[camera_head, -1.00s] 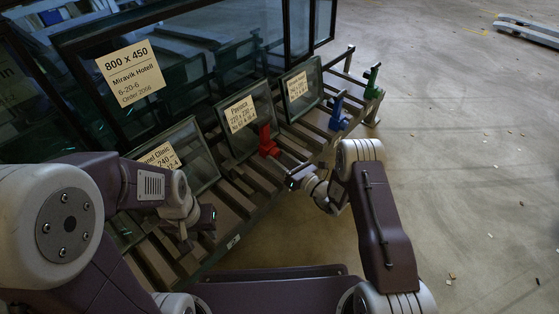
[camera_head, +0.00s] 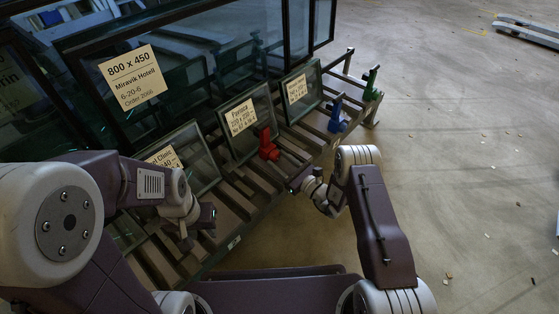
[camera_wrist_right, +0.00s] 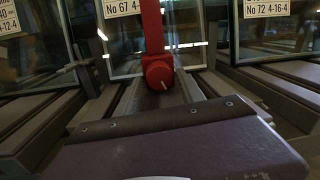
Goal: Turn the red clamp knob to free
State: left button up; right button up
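The red clamp (camera_head: 268,145) stands upright on the rack in front of the middle small glass pane (camera_head: 243,117). Its round red knob (camera_wrist_right: 157,74) faces me in the right wrist view, with a pale pointer mark slanting to the lower right. My right gripper (camera_head: 294,184) is to the lower right of the red clamp, apart from it. In the right wrist view its purple body fills the bottom and its fingertips are hidden. My left gripper (camera_head: 196,224) hangs over the near slats of the rack, away from the clamp. Neither gripper's finger gap is clear.
A blue clamp (camera_head: 337,120) and a green clamp (camera_head: 371,84) stand farther along the rack (camera_head: 232,243). Small labelled panes lean on both sides of the middle one. A large labelled glass frame (camera_head: 165,82) stands behind. The floor to the right is open.

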jog(key=p+v, duration=0.6)
jog(key=v, duration=0.3)
